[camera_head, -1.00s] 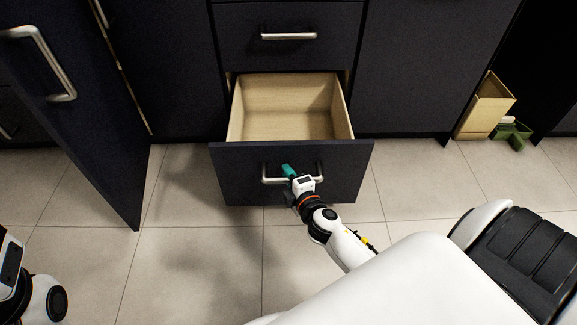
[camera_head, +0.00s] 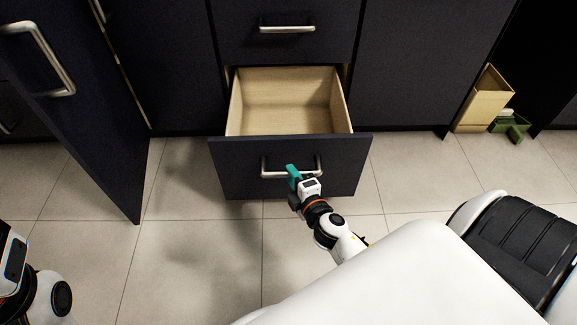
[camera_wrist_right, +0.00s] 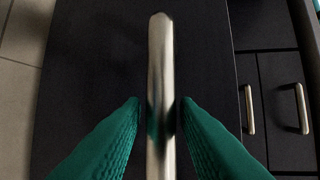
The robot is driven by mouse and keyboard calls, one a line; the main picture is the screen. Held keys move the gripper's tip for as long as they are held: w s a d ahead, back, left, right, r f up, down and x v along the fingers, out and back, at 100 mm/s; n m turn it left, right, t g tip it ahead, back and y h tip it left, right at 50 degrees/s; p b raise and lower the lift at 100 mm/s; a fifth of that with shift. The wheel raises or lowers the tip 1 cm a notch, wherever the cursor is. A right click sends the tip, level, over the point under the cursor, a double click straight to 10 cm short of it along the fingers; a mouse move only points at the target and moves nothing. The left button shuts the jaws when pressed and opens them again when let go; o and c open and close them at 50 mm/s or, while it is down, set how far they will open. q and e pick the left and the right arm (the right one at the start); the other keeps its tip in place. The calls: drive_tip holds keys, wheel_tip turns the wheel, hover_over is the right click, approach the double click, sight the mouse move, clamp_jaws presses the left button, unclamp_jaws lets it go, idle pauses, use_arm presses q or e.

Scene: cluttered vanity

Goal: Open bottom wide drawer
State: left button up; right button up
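The bottom wide drawer (camera_head: 237,165) is pulled out, with its dark front well clear of the cabinet and its empty pale wooden inside (camera_head: 290,98) showing. Its silver bar handle (camera_head: 318,170) crosses the front and runs up the middle of the right wrist view (camera_wrist_right: 161,70). My right gripper (camera_head: 294,176) is at the handle. In the wrist view its teal fingers (camera_wrist_right: 160,112) stand on either side of the bar with narrow gaps, so it is open around the handle. Part of my left arm shows at the lower left edge; its fingers are out of view.
A closed upper drawer with a silver handle (camera_head: 287,29) is above. A dark door (camera_head: 95,120) stands open at the left. A tan bin (camera_head: 484,100) and a green object (camera_head: 512,127) stand on the floor at the right. Tiled floor (camera_head: 200,240) before the drawer is clear.

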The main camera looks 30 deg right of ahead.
drive_tip(key=v, duration=0.8)
drive_tip(key=shift+s+p, duration=0.3)
drive_tip(key=shift+p, duration=0.05)
drive_tip(key=shift+r, duration=0.1)
